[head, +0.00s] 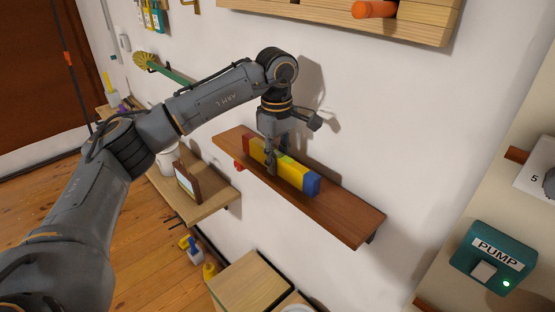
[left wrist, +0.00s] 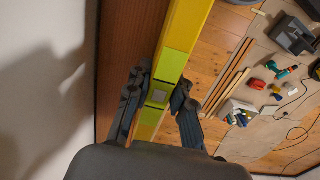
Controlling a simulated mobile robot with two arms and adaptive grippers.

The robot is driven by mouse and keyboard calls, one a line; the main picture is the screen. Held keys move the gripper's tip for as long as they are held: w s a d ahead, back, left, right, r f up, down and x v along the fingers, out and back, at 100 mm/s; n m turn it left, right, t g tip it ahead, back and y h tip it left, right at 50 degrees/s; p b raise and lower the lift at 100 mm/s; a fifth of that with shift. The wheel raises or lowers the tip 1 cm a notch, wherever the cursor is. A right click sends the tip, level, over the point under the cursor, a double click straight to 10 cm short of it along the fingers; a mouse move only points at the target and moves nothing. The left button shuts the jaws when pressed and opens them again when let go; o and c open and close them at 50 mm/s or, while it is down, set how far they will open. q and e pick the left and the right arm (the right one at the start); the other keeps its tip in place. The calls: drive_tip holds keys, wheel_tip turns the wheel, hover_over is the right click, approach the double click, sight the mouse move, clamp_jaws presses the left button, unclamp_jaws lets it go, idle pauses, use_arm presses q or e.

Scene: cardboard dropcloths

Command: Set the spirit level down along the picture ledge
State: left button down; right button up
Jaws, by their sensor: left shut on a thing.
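The spirit level (head: 297,174) is a yellow bar with a red end on the left and a blue end on the right. My left gripper (head: 271,160) is shut on it near its middle, from above. The level runs lengthwise along the brown wooden picture ledge (head: 345,219), over its left and middle part. I cannot tell whether its underside touches the board. In the left wrist view the level (left wrist: 187,28) passes between the fingers (left wrist: 158,97), along the ledge's outer edge (left wrist: 128,45). My right gripper is not in view.
The ledge's right end is bare. A lower wooden shelf (head: 215,198) with a framed item (head: 188,184) is at left. A small red thing (head: 238,166) shows at the ledge's front edge. A green PUMP box (head: 493,257) is at right. Tools lie on the floor (left wrist: 240,113).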

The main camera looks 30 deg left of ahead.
use_arm(q)
drive_tip(key=shift+f, duration=0.45)
drive_tip(key=c, duration=1.1)
unclamp_jaws()
wheel_tip(320, 180, up, 7)
drive_tip(key=p, duration=0.4)
drive_tip(key=shift+p, duration=0.3)
drive_tip(key=shift+s, duration=0.1)
